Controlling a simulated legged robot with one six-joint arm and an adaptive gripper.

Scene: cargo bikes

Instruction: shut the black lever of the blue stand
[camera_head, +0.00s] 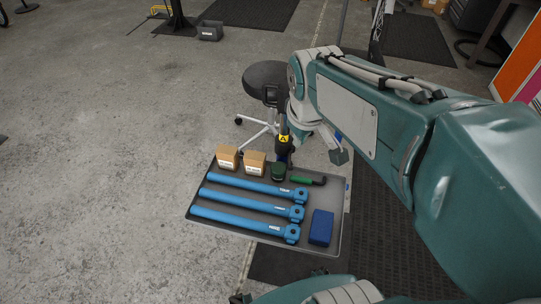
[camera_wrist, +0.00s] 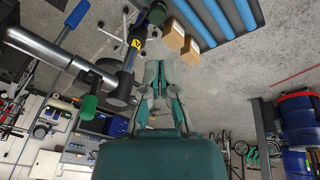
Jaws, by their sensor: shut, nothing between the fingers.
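The upright of the stand, with a yellow label (camera_head: 284,138), rises beside the tray in the head view. The label also shows in the wrist view (camera_wrist: 136,43). Dark parts cluster at the stand's top, and I cannot clearly single out the black lever or tell its position. In the wrist view a black round end (camera_wrist: 119,91) and a long grey-black bar lie left of my gripper. My gripper (camera_wrist: 158,68) is shut and empty, its fingertips together and apart from the label in the picture. In the head view my wrist is close to the stand; the fingertips are not distinct.
A grey tray (camera_head: 205,171) holds blue tubes (camera_head: 245,202), small cardboard boxes (camera_head: 255,162) and a dark blue block (camera_head: 321,227). A round black stool seat (camera_head: 264,76) is behind the stand. Bare floor lies left of the tray.

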